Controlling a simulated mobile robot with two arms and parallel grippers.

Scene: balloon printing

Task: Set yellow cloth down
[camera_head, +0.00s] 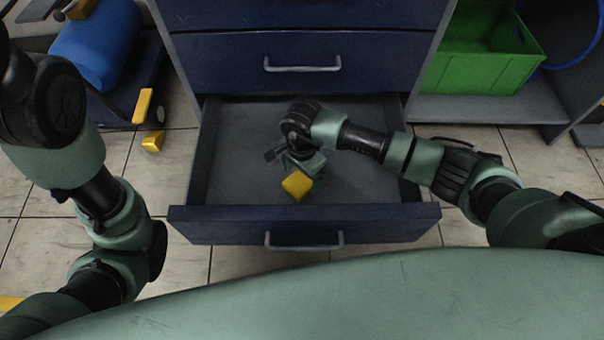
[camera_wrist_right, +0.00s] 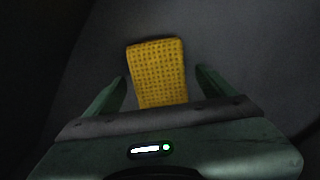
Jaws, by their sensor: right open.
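The yellow cloth (camera_head: 297,185) is a small yellow block-like piece inside the open blue drawer (camera_head: 240,170). In the right wrist view the yellow cloth (camera_wrist_right: 157,70) has a dotted texture and lies on the dark grey drawer floor. My right gripper (camera_head: 300,172) is down inside the drawer, just over the cloth. In the wrist view its fingers (camera_wrist_right: 160,88) are apart, one on each side of the cloth, with a gap on both sides. The cloth's near end is hidden by the gripper body. The left arm comes in at the left, and its gripper is not clearly visible.
The closed drawer (camera_head: 220,65) above the open one has a grey handle. A green crate (camera_head: 490,65) stands on a shelf at the right. A blue cylinder (camera_head: 95,45) and yellow pieces (camera_head: 143,105) are at the left. Bare drawer floor lies left and right of the right gripper.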

